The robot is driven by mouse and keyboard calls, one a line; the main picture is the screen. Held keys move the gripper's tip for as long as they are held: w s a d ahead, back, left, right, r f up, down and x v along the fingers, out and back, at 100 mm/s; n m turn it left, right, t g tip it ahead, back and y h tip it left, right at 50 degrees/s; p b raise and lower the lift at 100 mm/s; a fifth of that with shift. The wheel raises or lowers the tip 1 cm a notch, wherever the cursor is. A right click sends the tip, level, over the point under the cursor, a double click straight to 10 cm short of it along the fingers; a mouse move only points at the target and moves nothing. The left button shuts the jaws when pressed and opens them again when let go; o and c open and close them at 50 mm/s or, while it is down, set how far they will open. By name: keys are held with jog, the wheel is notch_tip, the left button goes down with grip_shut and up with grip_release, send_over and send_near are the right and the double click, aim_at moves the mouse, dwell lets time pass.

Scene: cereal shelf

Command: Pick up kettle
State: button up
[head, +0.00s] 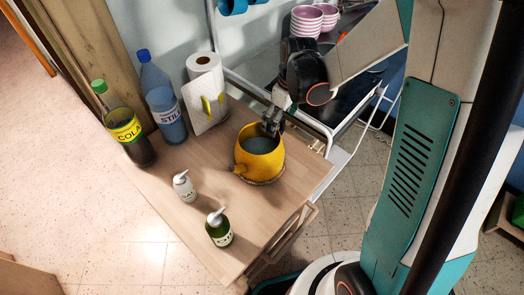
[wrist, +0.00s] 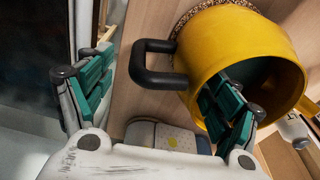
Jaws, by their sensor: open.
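The kettle (head: 262,165) is yellow and open-topped, with a short spout toward the lower left. It stands on a round woven mat on a wooden tabletop. In the wrist view the kettle (wrist: 225,45) fills the upper right, and its black handle (wrist: 150,64) sticks out to the left. My gripper (head: 271,124) is open at the kettle's far rim in the head view. In the wrist view my gripper (wrist: 157,80) has its fingers spread on either side of the handle. The right finger overlaps the kettle's opening; I cannot tell whether it touches.
A cola bottle (head: 124,128), a blue water bottle (head: 164,100) and a paper towel roll (head: 205,90) stand along the back left. A white pump bottle (head: 184,187) and a green one (head: 219,229) stand in front. A metal rack (head: 342,130) borders the tabletop's right side.

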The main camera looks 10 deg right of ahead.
jog(key=shift+f, duration=0.15)
jog(key=shift+c, duration=0.5)
grip_shut()
jog(key=shift+r, duration=0.2)
